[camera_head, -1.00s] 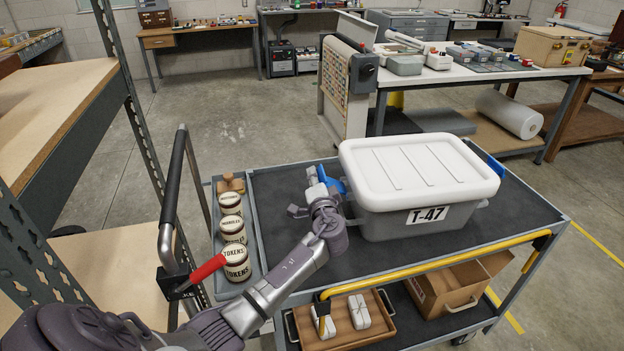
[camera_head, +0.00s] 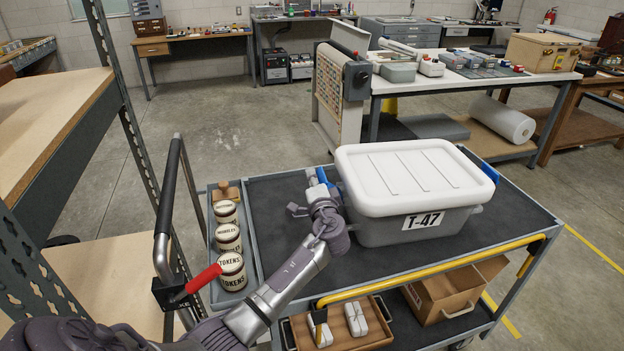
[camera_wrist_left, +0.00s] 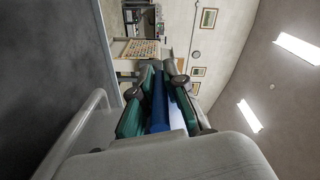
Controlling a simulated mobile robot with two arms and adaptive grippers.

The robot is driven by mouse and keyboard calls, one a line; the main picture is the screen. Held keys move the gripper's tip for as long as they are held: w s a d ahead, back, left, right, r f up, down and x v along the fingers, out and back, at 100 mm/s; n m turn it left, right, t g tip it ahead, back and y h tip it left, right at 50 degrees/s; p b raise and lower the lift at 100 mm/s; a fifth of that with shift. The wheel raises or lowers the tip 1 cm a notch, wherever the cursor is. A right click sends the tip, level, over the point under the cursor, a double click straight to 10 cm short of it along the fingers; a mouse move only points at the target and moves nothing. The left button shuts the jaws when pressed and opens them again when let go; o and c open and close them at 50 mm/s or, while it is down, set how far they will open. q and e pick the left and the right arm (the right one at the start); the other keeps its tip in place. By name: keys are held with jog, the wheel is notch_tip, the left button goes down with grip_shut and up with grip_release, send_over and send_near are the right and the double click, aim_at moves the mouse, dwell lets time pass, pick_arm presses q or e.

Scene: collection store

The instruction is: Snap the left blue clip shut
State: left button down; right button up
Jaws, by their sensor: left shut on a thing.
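A grey tote (camera_head: 395,232) with a white lid (camera_head: 415,178) and a T-47 label stands on the cart. The lid lies level on it. The left blue clip (camera_head: 322,175) is at the tote's left end, partly hidden by my left gripper (camera_head: 316,186). In the left wrist view, my gripper (camera_wrist_left: 167,78) has its green-padded fingers on either side of the blue clip (camera_wrist_left: 159,108) and is shut on it. Whether the clip is latched over the lid is hidden. Another blue clip (camera_head: 492,173) shows at the tote's right end. My right gripper is not in view.
The cart's dark top (camera_head: 270,205) is clear around the tote. Token and marble jars (camera_head: 231,271) stand in a side tray at left. A yellow rail (camera_head: 430,271) edges the cart's front. The lower shelf holds a brown tray and a cardboard box (camera_head: 455,290).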

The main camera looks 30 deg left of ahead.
pick_arm(q)
jog(key=c, duration=1.2)
grip_release()
jog(key=shift+w+d, duration=0.15)
jog(key=shift+d, duration=0.1)
jog(key=shift+s, duration=0.25)
jog(key=v, duration=1.1)
jog(key=shift+s+d, duration=0.2)
jog(key=shift+d, duration=0.05)
